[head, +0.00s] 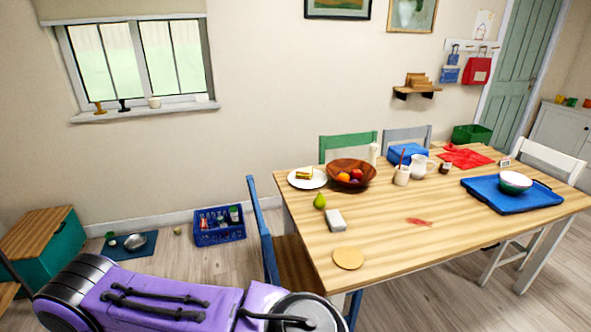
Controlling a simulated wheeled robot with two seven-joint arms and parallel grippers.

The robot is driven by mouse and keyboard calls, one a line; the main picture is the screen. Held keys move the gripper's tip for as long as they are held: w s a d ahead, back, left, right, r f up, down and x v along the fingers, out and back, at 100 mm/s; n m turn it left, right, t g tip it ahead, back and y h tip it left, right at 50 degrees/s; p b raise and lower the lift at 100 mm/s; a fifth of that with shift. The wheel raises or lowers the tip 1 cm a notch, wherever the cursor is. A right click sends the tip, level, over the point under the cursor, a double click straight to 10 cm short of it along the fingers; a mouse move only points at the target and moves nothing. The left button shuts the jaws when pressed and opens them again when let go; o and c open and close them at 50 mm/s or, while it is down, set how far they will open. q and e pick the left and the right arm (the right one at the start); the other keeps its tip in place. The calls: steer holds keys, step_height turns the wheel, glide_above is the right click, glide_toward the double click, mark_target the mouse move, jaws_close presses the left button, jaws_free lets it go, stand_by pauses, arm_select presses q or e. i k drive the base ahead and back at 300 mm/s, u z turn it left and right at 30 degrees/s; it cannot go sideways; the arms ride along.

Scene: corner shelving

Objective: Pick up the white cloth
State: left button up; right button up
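A purple link of my arm reaches in along the bottom left, below and left of the table. Neither gripper's fingers show in the head view.
A blue chair (264,225) stands against the table's left end. The table also holds a plate with a sandwich (304,173), a fruit bowl (352,174), mugs, a red cloth (467,156) and a blue tray (511,195). A blue crate (219,228) sits on the floor.

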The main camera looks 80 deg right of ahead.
mark_target(337, 224)
steer(key=z, duration=2.75)
